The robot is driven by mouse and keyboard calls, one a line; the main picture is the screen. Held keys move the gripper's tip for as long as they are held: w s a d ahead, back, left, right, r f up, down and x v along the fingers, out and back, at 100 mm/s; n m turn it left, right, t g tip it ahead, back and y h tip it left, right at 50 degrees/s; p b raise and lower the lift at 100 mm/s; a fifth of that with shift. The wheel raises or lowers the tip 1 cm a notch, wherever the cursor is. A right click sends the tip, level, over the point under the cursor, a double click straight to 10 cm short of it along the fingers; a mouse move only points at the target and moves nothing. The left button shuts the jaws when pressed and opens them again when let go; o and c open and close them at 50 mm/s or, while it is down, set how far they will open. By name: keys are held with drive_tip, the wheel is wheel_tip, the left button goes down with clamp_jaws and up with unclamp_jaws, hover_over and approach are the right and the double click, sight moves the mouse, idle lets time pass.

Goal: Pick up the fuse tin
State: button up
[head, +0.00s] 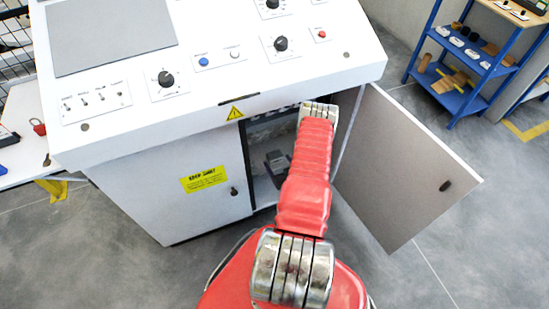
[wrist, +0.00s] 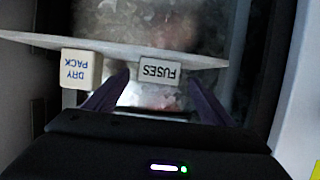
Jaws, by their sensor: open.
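The fuse tin (wrist: 160,71) shows in the wrist view as a small block with a pale face marked FUSES, upside down in the picture. My gripper (wrist: 157,80) is open, with one dark finger on each side of the tin's near end. A gap shows at each side, clearer on the left, and I see no grip on the tin. In the head view my red arm reaches to the open cabinet (head: 215,190); the tin cannot be made out there.
A pale block marked DRY PACK (wrist: 80,69) stands close left of my left finger. A pale strip (wrist: 115,46) runs behind both blocks. The cabinet door (head: 395,165) stands open on the right. A blue shelf rack (head: 470,62) is farther back.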

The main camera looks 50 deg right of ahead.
sight(277, 160)
drive_tip(key=shift+w+d+f, duration=0.1)
drive_tip(key=shift+w, duration=0.1)
drive_tip(key=shift+x, duration=2.55)
drive_tip(key=shift+c, duration=0.2)
drive_tip(key=c, duration=1.2)
